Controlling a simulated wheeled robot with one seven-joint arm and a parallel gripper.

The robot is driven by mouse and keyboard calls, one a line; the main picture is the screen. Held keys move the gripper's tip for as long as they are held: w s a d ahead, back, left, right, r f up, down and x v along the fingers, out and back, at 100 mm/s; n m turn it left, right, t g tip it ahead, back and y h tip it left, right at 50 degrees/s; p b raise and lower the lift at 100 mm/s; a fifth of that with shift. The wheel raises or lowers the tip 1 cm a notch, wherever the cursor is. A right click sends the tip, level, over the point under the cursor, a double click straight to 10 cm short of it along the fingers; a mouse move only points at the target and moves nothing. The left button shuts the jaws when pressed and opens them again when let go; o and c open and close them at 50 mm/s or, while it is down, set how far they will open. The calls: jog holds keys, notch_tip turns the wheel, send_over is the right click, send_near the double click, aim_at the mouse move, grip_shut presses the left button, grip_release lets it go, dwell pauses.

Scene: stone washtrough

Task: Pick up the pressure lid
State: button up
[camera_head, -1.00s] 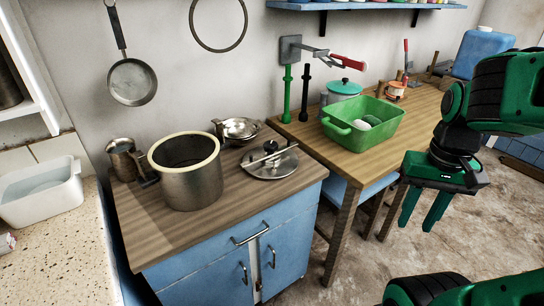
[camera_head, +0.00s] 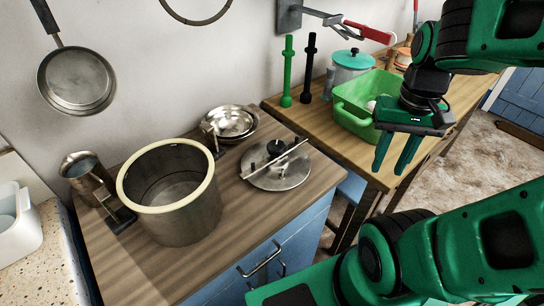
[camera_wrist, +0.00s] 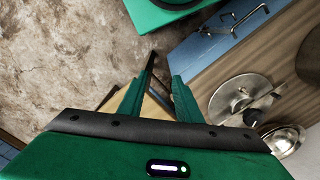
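The pressure lid (camera_head: 275,172) is a round metal disc with a long bar across it and a dark knob. It lies on the wooden cabinet top to the right of the open pot (camera_head: 178,215). The lid also shows in the wrist view (camera_wrist: 232,94), right of the fingers. My gripper (camera_head: 392,170) is to the right of the lid and higher, with its fingers pointing down, apart and empty. In the wrist view the gripper (camera_wrist: 164,68) has floor between and beyond its fingers.
A metal bowl (camera_head: 232,122) stands just behind the lid. A metal jug (camera_head: 84,172) is left of the pot. A green basin (camera_head: 350,108) and a teal-lidded pot (camera_head: 352,62) stand on the table behind. Bare wood lies in front of the lid.

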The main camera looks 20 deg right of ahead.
jog(key=o, duration=0.3)
jog(key=shift+w, duration=0.1)
jog(key=o, duration=0.5)
jog(key=shift+s+a+r, duration=0.1)
jog(key=shift+s+r, duration=0.15)
jog(key=shift+s, duration=0.1)
jog(key=shift+o, duration=0.6)
jog(key=shift+w+a+r, duration=0.2)
jog(key=m, duration=1.3)
send_over(276, 145)
jog(key=shift+f, duration=0.45)
jog(key=shift+w+a+f, duration=0.15)
jog(key=shift+w+a, duration=0.1)
notch_tip(276, 145, down, 5)
jog(key=shift+f, duration=0.1)
jog(key=f, duration=0.4)
jog(key=shift+s+d+f, duration=0.1)
jog(key=shift+s+d, duration=0.15)
jog(key=shift+d, duration=0.1)
jog(key=shift+f, duration=0.6)
